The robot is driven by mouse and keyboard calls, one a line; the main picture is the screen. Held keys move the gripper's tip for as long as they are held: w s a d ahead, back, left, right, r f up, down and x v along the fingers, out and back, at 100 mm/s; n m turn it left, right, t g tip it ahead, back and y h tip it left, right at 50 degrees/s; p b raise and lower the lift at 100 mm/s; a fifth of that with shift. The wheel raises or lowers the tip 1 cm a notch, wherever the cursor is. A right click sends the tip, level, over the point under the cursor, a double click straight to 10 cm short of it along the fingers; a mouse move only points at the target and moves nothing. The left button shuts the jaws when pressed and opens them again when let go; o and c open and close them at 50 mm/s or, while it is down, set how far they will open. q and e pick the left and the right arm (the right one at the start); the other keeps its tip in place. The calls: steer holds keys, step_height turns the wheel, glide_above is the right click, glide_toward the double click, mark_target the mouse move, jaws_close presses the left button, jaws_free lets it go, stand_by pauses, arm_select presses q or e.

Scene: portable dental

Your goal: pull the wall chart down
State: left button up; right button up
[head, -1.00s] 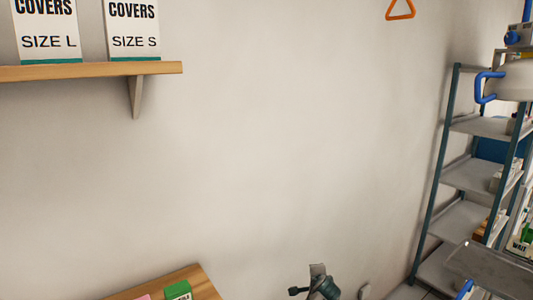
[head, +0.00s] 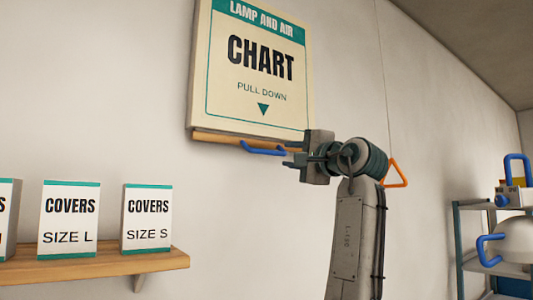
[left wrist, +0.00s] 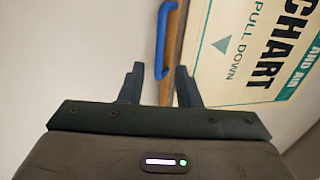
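The wall chart (head: 258,92), cream with a teal border and the words "PULL DOWN", hangs on the wall at the upper middle of the head view. A wooden bar (head: 215,138) runs along its lower edge, with a blue handle (head: 263,150) on it. My left gripper (head: 288,156) is at the handle's right end. In the left wrist view the chart (left wrist: 245,50) is at upper right, and the handle's lower end (left wrist: 163,45) reaches between my two open fingers. I see no finger clearly touching it. My right gripper is not in view.
A wooden shelf (head: 95,266) with white cover boxes (head: 69,220) is at lower left. An orange triangle (head: 397,173) is on the wall right of my left arm. A metal rack (head: 458,250) with blue-handled items stands at far right. The wall below the chart is bare.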

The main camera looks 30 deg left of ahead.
mark_target(268, 152)
arm_select(q)
steer(key=p+x, duration=0.5)
steer(key=x, duration=0.5)
steer(key=shift+a+r, duration=0.15)
steer(key=shift+w+a+p, duration=0.3)
steer(key=shift+p, duration=0.05)
steer(key=shift+s, duration=0.1)
jaws_close()
